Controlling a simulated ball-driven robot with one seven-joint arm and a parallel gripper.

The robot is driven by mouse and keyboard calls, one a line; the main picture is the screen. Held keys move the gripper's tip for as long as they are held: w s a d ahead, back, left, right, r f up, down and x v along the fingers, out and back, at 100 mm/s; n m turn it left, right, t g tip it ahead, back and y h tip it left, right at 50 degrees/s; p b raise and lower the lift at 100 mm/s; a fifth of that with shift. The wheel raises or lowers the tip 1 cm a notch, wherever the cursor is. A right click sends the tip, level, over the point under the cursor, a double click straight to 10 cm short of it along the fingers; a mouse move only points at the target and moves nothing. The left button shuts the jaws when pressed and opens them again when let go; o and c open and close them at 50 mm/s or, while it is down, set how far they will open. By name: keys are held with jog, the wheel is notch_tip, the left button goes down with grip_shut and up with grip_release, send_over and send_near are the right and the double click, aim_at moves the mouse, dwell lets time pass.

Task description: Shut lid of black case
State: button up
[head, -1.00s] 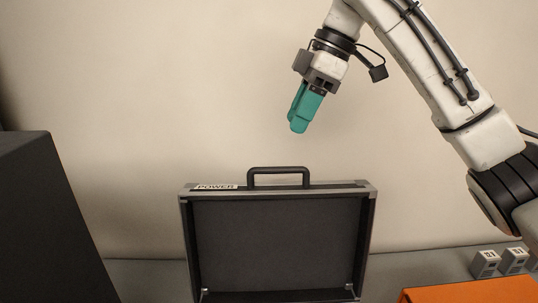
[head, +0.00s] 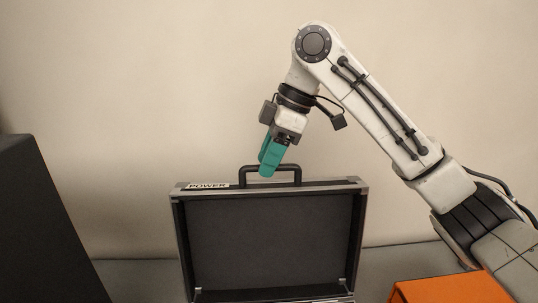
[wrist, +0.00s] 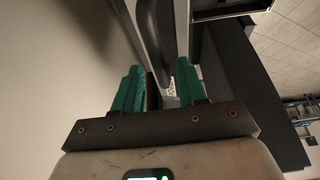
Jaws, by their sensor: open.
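The black case's lid (head: 275,240) stands open and upright in the head view, its dark inside facing me. It has a grey-edged frame, a "POWER" label (head: 208,186) and a black handle (head: 285,169) on top. The case's lower part is mostly below the picture. My gripper (head: 268,168), with teal fingers, points down at the handle, overlapping it in the picture. In the wrist view my gripper (wrist: 158,82) is open, with the handle (wrist: 152,35) extending between and beyond its fingers. I cannot tell whether a finger touches it.
A large dark block (head: 45,225) stands at the left. An orange surface (head: 430,291) lies at the lower right, below my arm. A plain pale wall (head: 130,100) is behind the case. The space above the lid, left of my arm, is clear.

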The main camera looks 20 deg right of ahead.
grip_shut()
dwell(0.4)
dwell(0.4)
